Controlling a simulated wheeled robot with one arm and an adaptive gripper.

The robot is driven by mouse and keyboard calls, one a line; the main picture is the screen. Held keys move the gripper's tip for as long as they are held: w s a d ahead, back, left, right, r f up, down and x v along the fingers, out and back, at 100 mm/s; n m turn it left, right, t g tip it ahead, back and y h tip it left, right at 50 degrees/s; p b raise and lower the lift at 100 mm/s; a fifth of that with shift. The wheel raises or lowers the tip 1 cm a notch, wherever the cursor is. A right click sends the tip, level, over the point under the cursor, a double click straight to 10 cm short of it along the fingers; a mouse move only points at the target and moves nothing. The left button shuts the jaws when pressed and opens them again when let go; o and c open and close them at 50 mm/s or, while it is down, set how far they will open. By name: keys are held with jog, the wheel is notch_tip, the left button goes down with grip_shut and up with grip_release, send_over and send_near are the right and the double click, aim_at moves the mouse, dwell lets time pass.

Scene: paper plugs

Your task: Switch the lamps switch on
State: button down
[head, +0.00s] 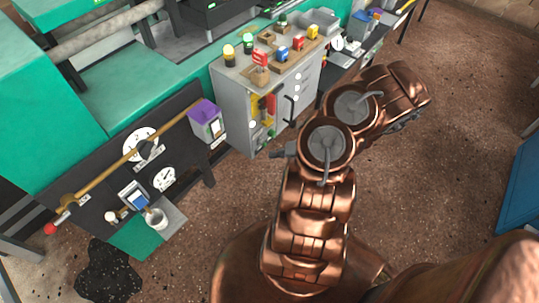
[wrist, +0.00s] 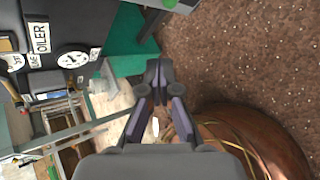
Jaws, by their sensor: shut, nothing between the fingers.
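I cannot tell for sure which control is the lamps switch; no readable label names it. A blue-faced box (head: 133,195) sits on the black panel (head: 95,160) at left. In the wrist view my gripper (wrist: 158,72) is shut and empty, with the floor beyond.
A purple-topped box (head: 205,118) and a brass rod with a red knob (head: 50,228) project from the black panel. A grey cup (head: 156,218) stands on a low shelf. The wrist view shows an "OILER" label (wrist: 40,38) and a dial (wrist: 73,59). Brown floor (head: 440,180) is open at right.

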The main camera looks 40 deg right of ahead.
jog(key=shift+v, duration=1.9)
jog(key=shift+w+r, duration=0.1)
jog(key=shift+r, duration=0.05)
